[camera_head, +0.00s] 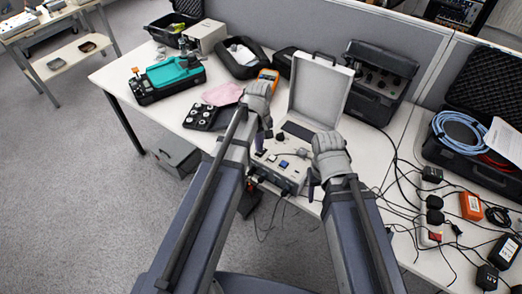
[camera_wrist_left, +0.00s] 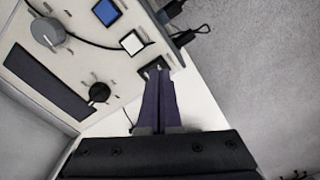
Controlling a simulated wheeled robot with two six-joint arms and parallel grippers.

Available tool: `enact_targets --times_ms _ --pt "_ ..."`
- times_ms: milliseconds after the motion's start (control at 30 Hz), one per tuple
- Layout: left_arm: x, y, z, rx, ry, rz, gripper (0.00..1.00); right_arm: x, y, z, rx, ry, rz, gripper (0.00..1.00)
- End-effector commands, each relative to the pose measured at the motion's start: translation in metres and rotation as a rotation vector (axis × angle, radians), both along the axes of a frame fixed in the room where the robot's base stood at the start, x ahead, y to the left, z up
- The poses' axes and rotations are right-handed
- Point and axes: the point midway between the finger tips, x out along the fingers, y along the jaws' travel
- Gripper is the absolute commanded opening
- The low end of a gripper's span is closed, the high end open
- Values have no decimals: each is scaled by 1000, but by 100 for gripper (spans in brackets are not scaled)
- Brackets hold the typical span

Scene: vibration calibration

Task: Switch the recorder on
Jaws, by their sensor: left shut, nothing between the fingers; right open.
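What looks like the recorder is a light-grey case with an open lid (camera_head: 320,88) and a control panel (camera_head: 290,163) in the head view. In the left wrist view the panel (camera_wrist_left: 75,62) carries a grey knob (camera_wrist_left: 47,32), a black knob (camera_wrist_left: 99,92), a blue square button (camera_wrist_left: 105,11) and a white square button (camera_wrist_left: 132,43). My left gripper (camera_wrist_left: 158,78) is shut and empty, its tips at a small black switch (camera_wrist_left: 152,67) by the panel edge; contact is unclear. In the head view my left gripper (camera_head: 261,142) is over the panel's left side. My right gripper (camera_head: 312,186) is open by its right edge.
Black cables and adapters (camera_head: 434,205) crowd the table on the right. A black case (camera_head: 378,82) stands behind right. A teal device (camera_head: 172,72), a multimeter (camera_head: 268,76) and a black tray of round parts (camera_head: 205,116) lie to the left.

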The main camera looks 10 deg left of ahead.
Motion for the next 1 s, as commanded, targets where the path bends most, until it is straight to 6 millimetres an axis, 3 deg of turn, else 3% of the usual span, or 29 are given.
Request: enact_targets --times_ms 1000 --pt "0 0 -9 0 0 0 0 0 0 -9 0 0 0 56"
